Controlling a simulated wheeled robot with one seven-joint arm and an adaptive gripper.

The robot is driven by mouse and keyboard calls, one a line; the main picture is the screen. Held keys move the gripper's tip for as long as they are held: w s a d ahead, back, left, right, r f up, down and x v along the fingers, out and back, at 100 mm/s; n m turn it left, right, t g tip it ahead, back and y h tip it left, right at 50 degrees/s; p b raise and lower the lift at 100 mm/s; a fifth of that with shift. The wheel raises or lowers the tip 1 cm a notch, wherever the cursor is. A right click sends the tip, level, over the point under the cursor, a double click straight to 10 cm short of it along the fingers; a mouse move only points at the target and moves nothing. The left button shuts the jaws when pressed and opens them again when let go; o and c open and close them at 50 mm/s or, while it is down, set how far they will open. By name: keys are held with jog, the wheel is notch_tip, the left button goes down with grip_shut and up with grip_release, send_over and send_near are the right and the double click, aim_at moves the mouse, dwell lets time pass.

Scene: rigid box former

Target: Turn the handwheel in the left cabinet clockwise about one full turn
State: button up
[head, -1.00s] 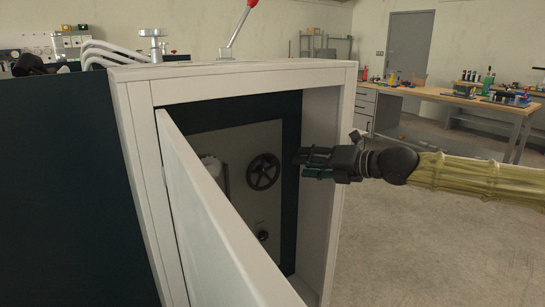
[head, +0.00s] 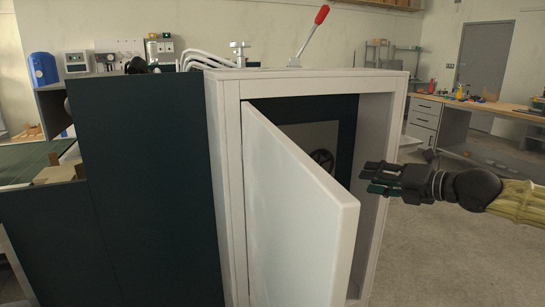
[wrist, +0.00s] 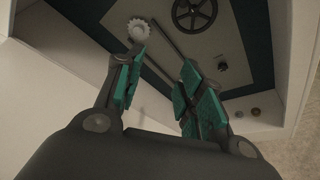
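The cabinet (head: 226,140) has a white frame, and its white door (head: 292,205) stands ajar, hinged on the left. The dark handwheel (head: 323,158) shows only in part in the head view, with the door hiding its lower side. In the wrist view the spoked handwheel (wrist: 194,12) is at the top, cut by the frame edge, on a grey panel. My gripper (head: 368,178) is to the right of the door edge, in front of the cabinet opening. In the wrist view my gripper (wrist: 160,72) has its green-padded fingers apart with nothing between them. It is not touching the handwheel.
A white gear (wrist: 139,29) and a small dark knob (wrist: 222,64) are on the panel. A red-tipped lever (head: 313,33) and pipes stand on the cabinet top. A workbench (head: 480,108) is at the back right. The floor at right is clear.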

jog(key=s+a+f+n+g+h, duration=0.1)
jog(key=s+a+f+n+g, duration=0.15)
jog(key=f, duration=0.65)
jog(key=s+a+f+n+g+h, duration=0.1)
jog(key=a+f+n, duration=0.3)
jog(key=f, duration=0.4)
jog(key=s+a+f+n+g+h, duration=0.1)
jog(key=s+a+f+n+g, duration=0.15)
jog(key=f, duration=0.65)
jog(key=s+a+f+n+g+h, duration=0.1)
jog(key=s+f+n+h, duration=0.1)
jog(key=s+f+n, duration=0.6)
jog(key=s+a+f+n+g+h, duration=0.15)
jog(key=s+f, duration=0.25)
jog(key=f, duration=0.8)
jog(key=s+d+f+n+g+h, duration=0.1)
jog(key=s+d+f+n, duration=0.2)
jog(key=s+f+n, duration=0.35)
jog(key=s+d+f+n+g+h, duration=0.1)
jog(key=s+d+f+n, duration=0.25)
jog(key=s+n, duration=0.55)
jog(key=s+d+f+n+g+h, duration=0.15)
jog(key=s+f+n, duration=0.4)
jog(key=s, duration=0.55)
notch_tip(320, 180, up, 15)
jog(key=p, duration=1.5)
jog(key=shift+w+d+m, duration=0.2)
jog(key=shift+d+m, duration=0.15)
jog(key=shift+m, duration=0.1)
